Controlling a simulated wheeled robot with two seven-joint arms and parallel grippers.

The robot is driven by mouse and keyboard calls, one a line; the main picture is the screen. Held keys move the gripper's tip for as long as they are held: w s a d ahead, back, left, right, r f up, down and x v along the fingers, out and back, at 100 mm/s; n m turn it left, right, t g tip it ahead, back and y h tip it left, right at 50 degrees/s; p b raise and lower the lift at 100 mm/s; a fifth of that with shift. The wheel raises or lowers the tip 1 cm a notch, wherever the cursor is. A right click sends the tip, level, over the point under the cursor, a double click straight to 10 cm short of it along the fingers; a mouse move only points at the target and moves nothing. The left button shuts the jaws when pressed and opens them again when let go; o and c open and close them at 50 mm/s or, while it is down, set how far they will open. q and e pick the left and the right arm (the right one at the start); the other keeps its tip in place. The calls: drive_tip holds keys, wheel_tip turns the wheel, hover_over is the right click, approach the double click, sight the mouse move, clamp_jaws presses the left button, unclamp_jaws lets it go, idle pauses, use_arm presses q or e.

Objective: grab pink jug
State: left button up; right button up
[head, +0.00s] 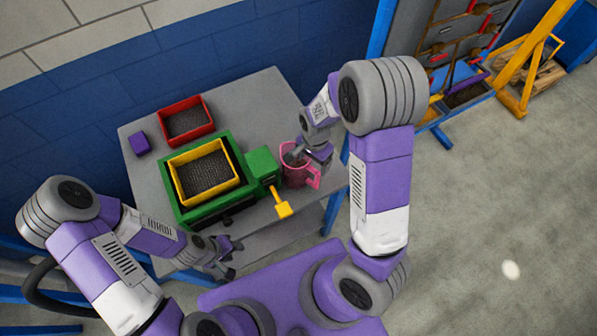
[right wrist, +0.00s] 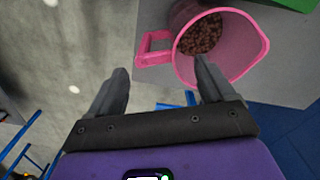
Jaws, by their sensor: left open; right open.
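The pink jug (head: 291,177) stands upright on the right part of the grey table, with its handle towards the right. In the right wrist view the jug (right wrist: 246,47) shows brown lumps inside, and its handle (right wrist: 152,50) appears ahead of the gap between my fingers. My right gripper (right wrist: 161,66) is open and empty; one finger overlaps the jug's rim in the picture, and I cannot tell whether it touches. In the head view my right gripper (head: 312,160) is over the jug and partly hides it. My left gripper (head: 232,256) is open near the table's front edge, away from the jug.
A green machine (head: 238,195) with a yellow hopper tray (head: 181,197) and a yellow handle (head: 283,209) stands just left of the jug. A red bin (head: 162,115) and a purple block (head: 139,143) are behind. Floor right of the table is clear.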

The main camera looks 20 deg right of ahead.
sight(314, 170)
drive_tip(key=f, duration=0.4)
drive_tip(key=s+f, duration=0.1)
drive_tip(key=f, duration=0.1)
drive_tip(key=shift+f, duration=0.2)
drive_tip(key=shift+w+f, duration=0.15)
drive_tip(key=shift+f, duration=0.4)
drive_tip(key=c, duration=1.3)
drive_tip(key=shift+r, duration=0.25)
